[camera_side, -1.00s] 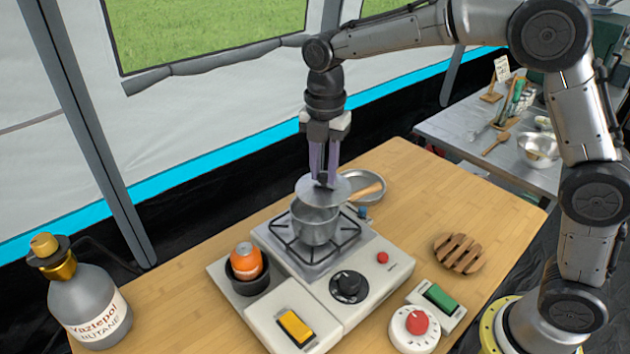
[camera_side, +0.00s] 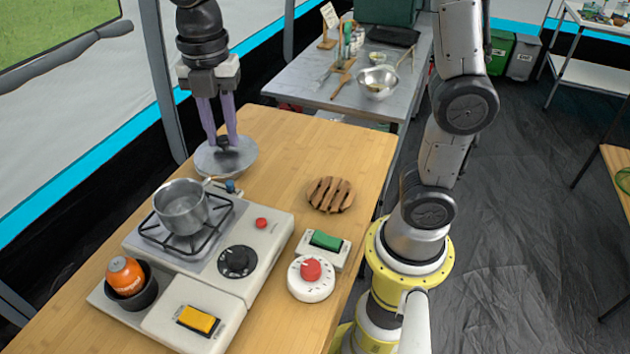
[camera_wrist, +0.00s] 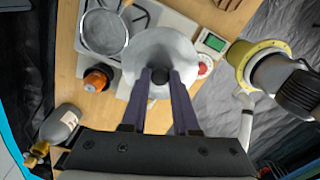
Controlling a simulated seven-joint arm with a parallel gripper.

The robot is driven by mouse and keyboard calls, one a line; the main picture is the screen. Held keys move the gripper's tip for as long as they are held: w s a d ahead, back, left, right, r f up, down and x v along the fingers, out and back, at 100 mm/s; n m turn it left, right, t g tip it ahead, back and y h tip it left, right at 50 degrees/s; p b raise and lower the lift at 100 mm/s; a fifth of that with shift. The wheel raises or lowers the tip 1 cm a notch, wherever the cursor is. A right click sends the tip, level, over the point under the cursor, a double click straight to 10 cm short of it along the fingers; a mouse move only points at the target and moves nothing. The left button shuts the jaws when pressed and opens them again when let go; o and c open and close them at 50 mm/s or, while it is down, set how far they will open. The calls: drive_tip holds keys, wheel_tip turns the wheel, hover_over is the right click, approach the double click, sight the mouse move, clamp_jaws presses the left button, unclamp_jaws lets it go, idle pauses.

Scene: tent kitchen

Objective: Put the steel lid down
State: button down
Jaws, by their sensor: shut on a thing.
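My gripper (camera_side: 222,143) is shut on the knob of the steel lid (camera_side: 240,162), a round grey disc held roughly level beyond the pot. The lid also shows large in the wrist view (camera_wrist: 140,52), below the fingers. I cannot tell how high it is above the table. The steel pot (camera_side: 181,208) stands uncovered on the stove's burner grate, its open top also visible in the wrist view (camera_wrist: 102,32).
The stove (camera_side: 265,262) carries an orange canister (camera_side: 124,275). The bamboo table (camera_side: 290,150) is clear behind the trivet.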

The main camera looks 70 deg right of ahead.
drive_tip(key=s+d+f+m, duration=0.3)
drive_tip(key=d+f+m, duration=0.4)
drive_tip(key=d+f, duration=0.35)
drive_tip(key=s+d+f+m, duration=0.5)
drive_tip(key=s+d+m, duration=0.1)
drive_tip(key=s+d, duration=0.35)
drive_tip(key=shift+w+d+f, duration=0.1)
drive_tip(key=shift+d+f, duration=0.05)
drive_tip(key=shift+f, duration=1.2)
drive_tip(key=shift+w+d+f, duration=0.1)
drive_tip(key=shift+f, duration=1.2)
drive_tip(key=shift+w+d+f, duration=0.1)
drive_tip(key=shift+d+f, duration=0.05)
drive_tip(key=shift+f, duration=1.2)
drive_tip(key=c, duration=1.1)
unclamp_jaws()
drive_tip(key=shift+f, duration=0.15)
drive_tip(key=o, duration=0.4)
